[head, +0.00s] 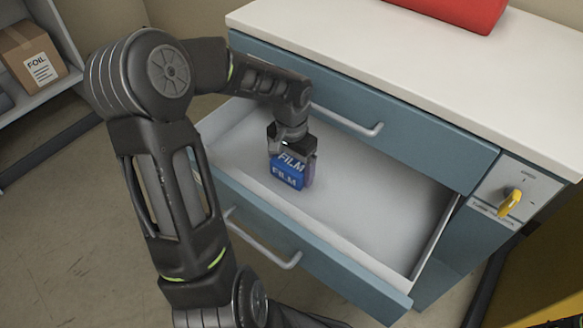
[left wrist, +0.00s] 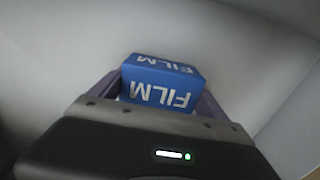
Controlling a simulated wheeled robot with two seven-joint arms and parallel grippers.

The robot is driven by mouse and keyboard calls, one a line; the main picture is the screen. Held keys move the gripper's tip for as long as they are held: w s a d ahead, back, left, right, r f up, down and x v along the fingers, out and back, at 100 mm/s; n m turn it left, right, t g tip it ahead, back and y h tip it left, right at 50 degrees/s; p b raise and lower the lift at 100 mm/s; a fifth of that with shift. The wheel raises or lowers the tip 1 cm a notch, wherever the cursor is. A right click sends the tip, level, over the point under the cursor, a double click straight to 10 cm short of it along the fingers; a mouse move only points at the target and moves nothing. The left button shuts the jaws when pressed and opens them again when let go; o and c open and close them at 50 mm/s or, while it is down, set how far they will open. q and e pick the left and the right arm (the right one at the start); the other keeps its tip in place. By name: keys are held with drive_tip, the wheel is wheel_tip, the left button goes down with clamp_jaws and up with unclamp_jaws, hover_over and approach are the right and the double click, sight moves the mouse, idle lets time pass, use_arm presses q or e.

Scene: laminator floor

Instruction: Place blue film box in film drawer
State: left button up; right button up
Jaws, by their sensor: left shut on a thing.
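The blue film box (head: 287,176), with white FILM lettering, is between the fingers of my left gripper (head: 295,162). It also shows in the left wrist view (left wrist: 160,85), with a finger on each side. The left gripper is shut on it. The film drawer (head: 370,235) is pulled open below the top drawer, and its pale interior looks otherwise empty. The box is within the drawer's outline, at its left part. I cannot tell whether the box touches the drawer floor. My right gripper is not in view.
A closed upper drawer with a handle (head: 350,122) sits right above the open one. The white cabinet top (head: 400,50) carries a red object (head: 465,8). A yellow knob (head: 509,203) is on the cabinet's right.

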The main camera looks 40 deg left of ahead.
sight(292, 162)
use_arm(q)
drive_tip(key=shift+f, duration=0.2)
drive_tip(key=o, duration=1.5)
drive_tip(key=shift+r, duration=0.1)
drive_tip(key=shift+r, duration=0.45)
wheel_tip(292, 162, up, 11)
drive_tip(key=p, duration=0.3)
drive_tip(key=shift+r, duration=0.2)
